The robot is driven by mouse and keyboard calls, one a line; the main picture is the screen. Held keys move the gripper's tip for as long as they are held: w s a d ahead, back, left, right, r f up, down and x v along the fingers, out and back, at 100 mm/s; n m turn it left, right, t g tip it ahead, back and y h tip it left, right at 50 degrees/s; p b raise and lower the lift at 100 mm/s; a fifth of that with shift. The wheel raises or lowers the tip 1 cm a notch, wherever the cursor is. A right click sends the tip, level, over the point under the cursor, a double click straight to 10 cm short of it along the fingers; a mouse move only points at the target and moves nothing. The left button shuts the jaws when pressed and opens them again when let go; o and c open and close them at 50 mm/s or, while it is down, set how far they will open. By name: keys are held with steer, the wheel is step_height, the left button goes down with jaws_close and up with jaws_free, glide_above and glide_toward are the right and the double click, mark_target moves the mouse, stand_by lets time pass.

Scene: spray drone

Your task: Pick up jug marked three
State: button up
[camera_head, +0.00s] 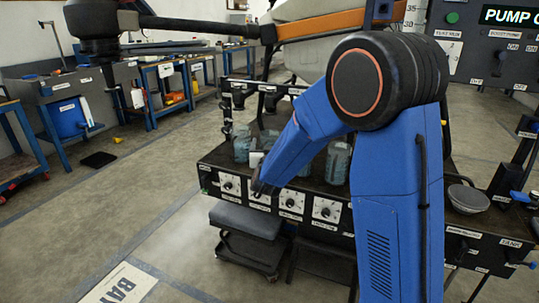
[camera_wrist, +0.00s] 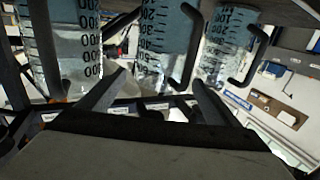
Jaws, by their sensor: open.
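The wrist view shows a left jug (camera_wrist: 62,40), a middle jug (camera_wrist: 158,45) and a right jug (camera_wrist: 228,45), with black graduations and dark handles. I cannot read a three marking on any. My gripper (camera_wrist: 157,88) is open and empty, its fingers spread below the middle jug in the picture. In the head view my arm hides part of the jug row.
The black bench front (camera_head: 270,200) carries several white dials. A dark stool (camera_head: 246,222) stands before it. A grey bowl (camera_head: 468,198) sits at the right. A control panel (camera_head: 485,40) is at upper right.

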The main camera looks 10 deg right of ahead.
mark_target(271, 134)
steer(key=shift+x, duration=2.6)
steer(key=shift+f, duration=0.1)
steer(key=c, duration=2.1)
